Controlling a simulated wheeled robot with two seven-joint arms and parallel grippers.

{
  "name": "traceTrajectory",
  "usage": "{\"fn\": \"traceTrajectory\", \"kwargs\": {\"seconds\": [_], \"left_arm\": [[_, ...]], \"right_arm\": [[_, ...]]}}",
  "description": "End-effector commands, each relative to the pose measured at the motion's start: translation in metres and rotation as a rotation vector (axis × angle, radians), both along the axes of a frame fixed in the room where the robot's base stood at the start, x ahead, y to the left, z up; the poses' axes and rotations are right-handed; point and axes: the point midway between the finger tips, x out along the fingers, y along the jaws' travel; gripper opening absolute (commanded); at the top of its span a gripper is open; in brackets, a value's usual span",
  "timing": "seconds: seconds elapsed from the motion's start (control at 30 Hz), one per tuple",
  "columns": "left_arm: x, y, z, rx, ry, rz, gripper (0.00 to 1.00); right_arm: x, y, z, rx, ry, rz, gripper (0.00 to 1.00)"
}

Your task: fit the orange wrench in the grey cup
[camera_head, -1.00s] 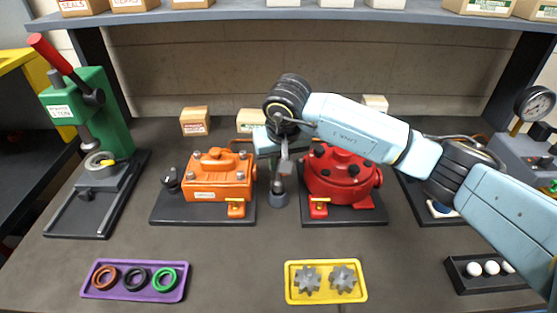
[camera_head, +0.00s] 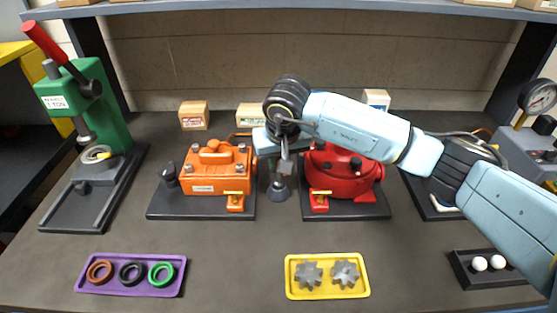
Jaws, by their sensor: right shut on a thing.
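My right gripper (camera_head: 283,150) comes in from the right and points down between the orange and red motors. It is shut on a thin greyish piece, which I take to be the wrench; no orange shows clearly on it. The small grey cup (camera_head: 279,193) stands on the table directly below the gripper, between the two motor bases. The held piece hangs over the cup in the picture. I cannot tell whether its lower end is inside the cup or just above it. My left gripper is out of view.
The orange motor (camera_head: 214,168) stands close left of the cup, the red motor (camera_head: 342,175) close right. In front are a purple ring tray (camera_head: 98,287) and a yellow gear tray (camera_head: 327,292). A green press (camera_head: 102,105) stands at left.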

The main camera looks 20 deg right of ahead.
Motion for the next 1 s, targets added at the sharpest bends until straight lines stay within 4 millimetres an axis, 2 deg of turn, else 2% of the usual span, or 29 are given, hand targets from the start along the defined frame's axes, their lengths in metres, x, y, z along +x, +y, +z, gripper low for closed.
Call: {"fn": "traceTrajectory", "kwargs": {"seconds": [0.5,0.83,0.87,1.0], "left_arm": [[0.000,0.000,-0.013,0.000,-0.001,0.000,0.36],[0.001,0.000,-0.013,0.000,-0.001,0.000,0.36],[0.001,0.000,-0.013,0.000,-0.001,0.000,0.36],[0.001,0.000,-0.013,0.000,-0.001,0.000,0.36]], "right_arm": [[0.000,0.000,-0.013,0.000,-0.001,-0.001,0.00],[0.000,0.000,-0.015,0.000,0.000,-0.001,0.00],[0.000,0.000,-0.015,0.000,0.000,-0.001,0.18],[0.000,0.000,-0.015,0.000,0.000,-0.001,0.36]]}}
